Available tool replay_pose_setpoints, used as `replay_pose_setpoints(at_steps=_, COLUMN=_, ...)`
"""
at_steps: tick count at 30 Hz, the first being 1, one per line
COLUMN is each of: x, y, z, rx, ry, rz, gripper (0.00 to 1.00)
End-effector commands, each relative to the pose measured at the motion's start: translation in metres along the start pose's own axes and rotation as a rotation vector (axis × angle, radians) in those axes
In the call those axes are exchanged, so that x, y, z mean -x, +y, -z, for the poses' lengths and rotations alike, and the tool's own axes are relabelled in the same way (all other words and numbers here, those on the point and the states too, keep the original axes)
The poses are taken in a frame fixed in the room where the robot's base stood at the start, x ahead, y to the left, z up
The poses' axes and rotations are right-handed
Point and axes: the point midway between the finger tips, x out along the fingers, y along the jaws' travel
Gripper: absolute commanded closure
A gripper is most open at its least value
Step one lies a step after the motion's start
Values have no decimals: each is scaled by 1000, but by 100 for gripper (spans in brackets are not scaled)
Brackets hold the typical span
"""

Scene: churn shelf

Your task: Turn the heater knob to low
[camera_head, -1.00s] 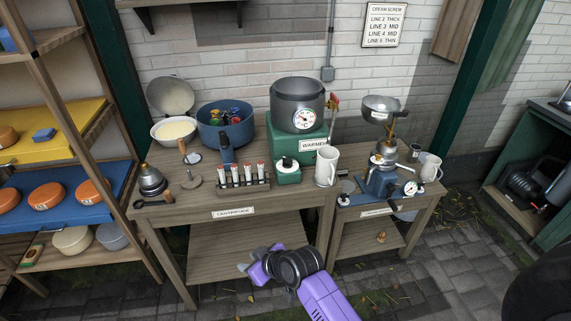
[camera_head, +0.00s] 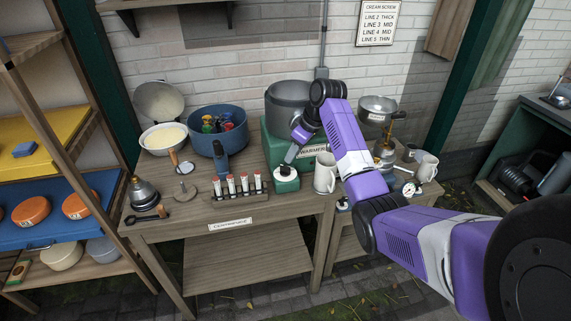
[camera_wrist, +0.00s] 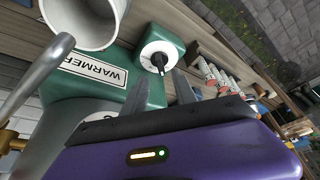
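The heater knob is a black pointer on a white round dial (camera_head: 285,171), on top of a small green box at the front of the green warmer (camera_head: 274,151). It also shows in the wrist view as a white dial (camera_wrist: 160,52) with a black pointer. My gripper (camera_head: 293,153) is just above and behind the dial in the head view. In the wrist view my gripper (camera_wrist: 160,77) has its two grey fingers apart, with the knob between and beyond their tips. I cannot see contact. The dial's markings are too small to read.
A white mug (camera_head: 324,174) stands close right of the dial, and a rack of red-capped tubes (camera_head: 238,187) close left. A grey pot (camera_head: 287,97) sits on the warmer. A blue pot (camera_head: 222,128) is at back left. The table front (camera_head: 270,207) is clear.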

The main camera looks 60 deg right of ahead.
Motion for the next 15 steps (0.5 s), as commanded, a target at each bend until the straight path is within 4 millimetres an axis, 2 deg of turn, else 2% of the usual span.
replay_pose_setpoints(at_steps=9, x=-46, y=-2, z=0, rx=1, ry=-3, rz=2, gripper=66)
replay_pose_setpoints(at_steps=15, x=-67, y=-1, z=0, rx=0, ry=0, rz=1, gripper=66)
